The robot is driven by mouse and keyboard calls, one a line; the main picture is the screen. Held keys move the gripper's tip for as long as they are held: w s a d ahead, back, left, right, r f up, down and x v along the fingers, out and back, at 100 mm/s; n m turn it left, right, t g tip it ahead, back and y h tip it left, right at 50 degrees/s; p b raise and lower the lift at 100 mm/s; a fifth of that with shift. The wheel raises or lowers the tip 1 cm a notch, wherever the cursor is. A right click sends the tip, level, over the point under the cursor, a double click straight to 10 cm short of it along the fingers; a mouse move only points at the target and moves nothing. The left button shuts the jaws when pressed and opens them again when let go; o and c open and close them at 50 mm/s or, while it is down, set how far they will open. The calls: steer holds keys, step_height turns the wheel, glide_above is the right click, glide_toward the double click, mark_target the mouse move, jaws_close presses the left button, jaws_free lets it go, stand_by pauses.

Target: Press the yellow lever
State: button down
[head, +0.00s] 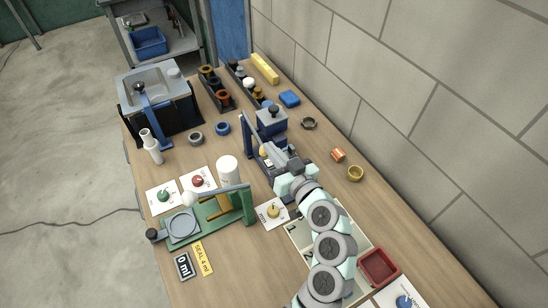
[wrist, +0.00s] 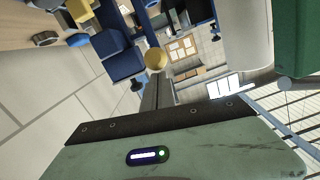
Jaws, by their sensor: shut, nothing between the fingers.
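A yellow-topped piece (head: 273,212) stands on a white card on the bench, below and left of my wrist in the head view. A small round yellow knob (head: 263,151) shows by the blue stand, close to my gripper (head: 272,154). In the wrist view a round yellow knob (wrist: 155,59) appears just beyond the tips of my gripper (wrist: 158,79). Its dark fingers are together and empty. I cannot tell whether the tips touch the knob. My arm and hand hide part of the blue stand (head: 271,122).
A green press frame (head: 248,205) and white bottle (head: 228,170) stand left of my arm. Cards with a red piece (head: 198,181) and green piece (head: 163,195) lie farther left. A red tray (head: 379,268) is lower right. The block wall runs along the right side.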

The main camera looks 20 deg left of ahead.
steer(key=shift+f+b, duration=0.5)
steer(key=shift+f, duration=0.05)
step_height(320, 180, up, 5)
steer(key=p, duration=0.1)
steer(key=v, duration=1)
steer(key=shift+d, duration=0.45)
